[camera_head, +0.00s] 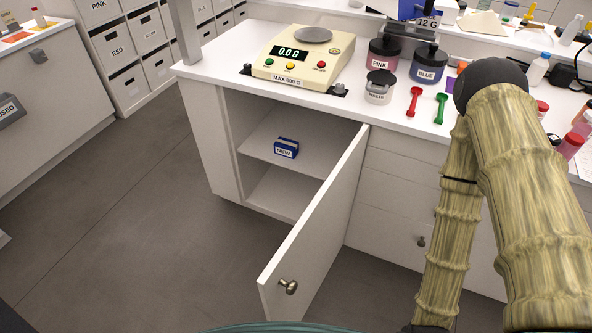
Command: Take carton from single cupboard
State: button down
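A small blue carton (286,147) with a white label sits on the upper shelf (262,143) inside the cupboard under the counter. The cupboard door (318,232) is swung open toward me, with its round knob (288,286) at the lower front. The carton stands in the open space to the left of the door. My bamboo-patterned arm is on the right side of the picture, bent at a dark joint, with one link running down past the bottom edge. My gripper is not in view.
On the counter stand a scale (303,57) reading 0.0 G, a pink-labelled jar (383,55), a blue-labelled jar (428,64), a waste jar (379,87), a red spoon (414,101) and a green spoon (441,107). The floor left of the door is clear.

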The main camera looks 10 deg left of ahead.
aim_at(286, 147)
jog(key=k, duration=1)
jog(key=u, duration=1.7)
jog(key=i, duration=4.15)
jog(key=z, duration=2.45)
